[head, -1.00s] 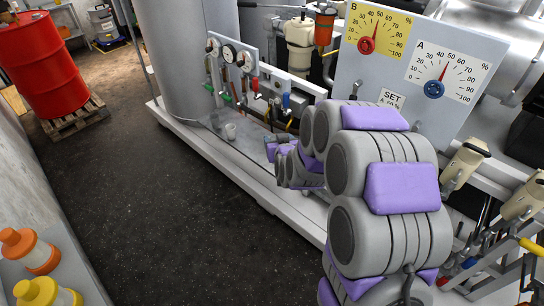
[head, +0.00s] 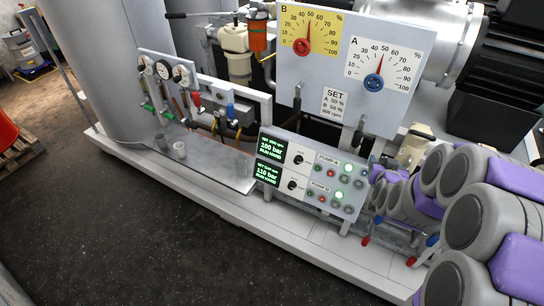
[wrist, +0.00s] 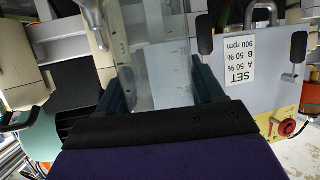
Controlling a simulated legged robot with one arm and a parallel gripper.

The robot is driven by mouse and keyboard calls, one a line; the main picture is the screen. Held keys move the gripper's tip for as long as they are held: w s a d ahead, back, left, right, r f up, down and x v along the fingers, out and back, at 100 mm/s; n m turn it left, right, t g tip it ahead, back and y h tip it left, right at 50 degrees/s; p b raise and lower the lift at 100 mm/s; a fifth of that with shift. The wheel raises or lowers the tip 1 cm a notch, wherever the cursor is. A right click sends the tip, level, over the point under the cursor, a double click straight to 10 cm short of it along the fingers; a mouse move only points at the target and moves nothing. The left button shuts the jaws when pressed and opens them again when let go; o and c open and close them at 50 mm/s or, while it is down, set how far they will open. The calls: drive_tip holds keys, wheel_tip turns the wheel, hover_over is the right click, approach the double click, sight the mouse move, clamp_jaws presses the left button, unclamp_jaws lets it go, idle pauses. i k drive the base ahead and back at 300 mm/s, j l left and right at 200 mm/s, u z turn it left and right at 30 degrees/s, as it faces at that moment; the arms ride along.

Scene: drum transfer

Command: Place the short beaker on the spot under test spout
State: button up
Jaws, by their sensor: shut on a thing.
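My gripper (wrist: 160,85) is shut on a clear glass beaker (wrist: 155,45) in the wrist view. The glass stands out between the two dark teal fingers; I cannot tell its full height. In the head view my arm is at the right, and the gripper and held beaker are not clearly visible there. I cannot make out a marked spot under the spouts.
Gauges and coloured valves (head: 165,72) hang above the tray, beside a large grey tank (head: 90,70). A pump control panel (head: 312,172) stands right of the tray. The dial board (head: 340,60) rises behind it. The floor (head: 130,220) in front is clear.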

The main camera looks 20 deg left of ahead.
sight(220, 162)
drive_tip(key=j+z, duration=0.45)
drive_tip(key=j, duration=0.15)
drive_tip(key=j+z, duration=0.45)
drive_tip(key=j, duration=0.75)
drive_tip(key=k+j, duration=0.15)
drive_tip(key=j, duration=0.95)
drive_tip(key=k+j, duration=0.15)
drive_tip(key=j, duration=0.4)
